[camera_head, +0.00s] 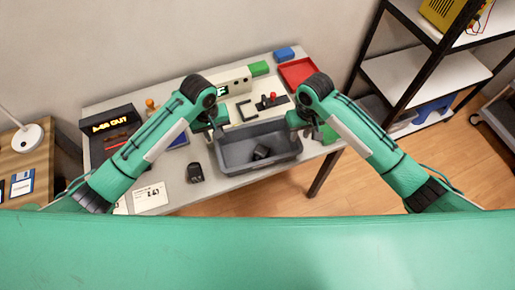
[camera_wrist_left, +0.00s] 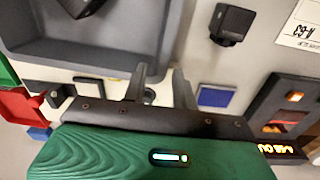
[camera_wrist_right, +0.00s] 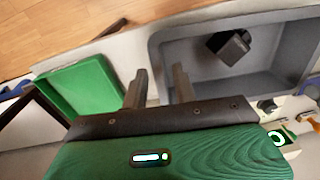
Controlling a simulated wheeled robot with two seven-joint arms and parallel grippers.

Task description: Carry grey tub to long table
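The grey tub (camera_head: 233,166) stands on the white table with a small black block (camera_head: 261,152) inside it. My left gripper (camera_head: 216,131) is at the tub's left end. In the left wrist view its fingers (camera_wrist_left: 160,82) are apart, one on each side of the tub's end wall (camera_wrist_left: 176,35). My right gripper (camera_head: 303,128) is at the tub's right end. In the right wrist view its fingers (camera_wrist_right: 161,82) are apart, with the tub's end wall (camera_wrist_right: 156,52) between them. Contact with the wall cannot be made out.
The table (camera_head: 228,183) also holds a black block (camera_head: 195,172), a label card (camera_head: 150,197), a lit display box (camera_head: 112,125), a red tray (camera_head: 297,72) and a green tray (camera_wrist_right: 82,88). A dark-framed shelf (camera_head: 425,75) stands at right. Wooden floor (camera_head: 380,165) is open between them.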

